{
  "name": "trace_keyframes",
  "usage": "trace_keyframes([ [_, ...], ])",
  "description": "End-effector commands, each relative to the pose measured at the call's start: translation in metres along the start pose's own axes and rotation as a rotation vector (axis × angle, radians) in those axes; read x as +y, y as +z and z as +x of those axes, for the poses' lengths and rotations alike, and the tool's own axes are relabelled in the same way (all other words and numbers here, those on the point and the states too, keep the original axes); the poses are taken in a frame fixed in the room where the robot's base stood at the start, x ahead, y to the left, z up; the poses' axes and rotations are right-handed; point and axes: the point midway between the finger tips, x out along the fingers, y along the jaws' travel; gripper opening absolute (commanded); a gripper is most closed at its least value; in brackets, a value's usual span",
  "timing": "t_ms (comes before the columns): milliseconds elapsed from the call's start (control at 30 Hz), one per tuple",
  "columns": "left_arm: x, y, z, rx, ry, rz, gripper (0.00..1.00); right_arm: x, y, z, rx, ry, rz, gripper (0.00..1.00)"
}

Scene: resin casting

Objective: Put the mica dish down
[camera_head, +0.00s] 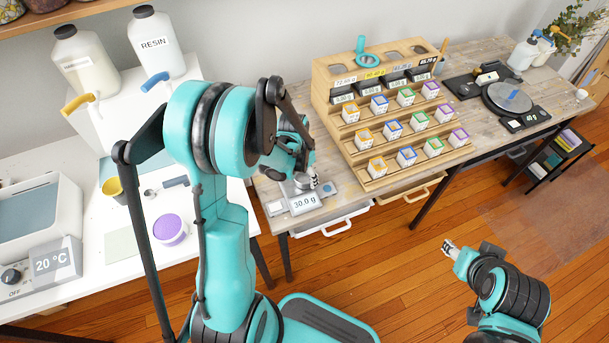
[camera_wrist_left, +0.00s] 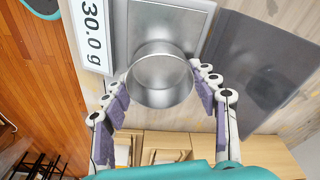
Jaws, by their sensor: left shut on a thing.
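The mica dish, a small round silver metal dish (camera_wrist_left: 159,82), is between the finger pads of my left gripper (camera_wrist_left: 160,93) in the left wrist view. The gripper is shut on it. The dish is at the edge of the scale's metal plate (camera_wrist_left: 200,18); I cannot tell if it touches the plate. The scale's display (camera_wrist_left: 92,32) reads 30.0 g. In the head view my left gripper (camera_head: 306,183) is over the scale (camera_head: 327,196), and the dish is partly hidden there. My right gripper (camera_head: 448,247) is over the floor, away from the tables; its fingers are too small to judge.
A wooden rack (camera_head: 347,104) with several labelled cubes stands right behind the scale. A turntable (camera_head: 507,97) is at the far right of the wooden table. Resin bottles (camera_head: 156,45), a purple-filled tub (camera_head: 170,230) and a yellow cup (camera_head: 112,187) are on the white table.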

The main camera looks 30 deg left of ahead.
Motion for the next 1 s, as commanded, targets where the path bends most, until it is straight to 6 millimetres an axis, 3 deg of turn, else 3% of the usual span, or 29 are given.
trace_keyframes([
  [167,0.0,0.001,0.004,0.0,0.0,0.0,0.39,0.0,0.003,0.004,0.0,0.0,0.0,0.45],
  [200,0.0,0.001,0.003,0.0,0.0,0.0,0.67,0.0,0.002,0.003,0.0,0.0,0.0,0.45],
  [267,0.0,0.0,0.003,0.0,0.0,0.0,0.8,0.0,0.002,0.002,0.0,0.0,0.0,0.45],
  [667,0.0,0.0,-0.003,0.0,0.0,0.0,0.8,0.0,-0.002,-0.002,0.0,0.0,0.0,0.45],
  [1000,0.001,0.0,-0.074,0.0,0.0,-0.001,0.8,0.0,-0.019,-0.026,0.0,0.0,0.0,0.45],
])
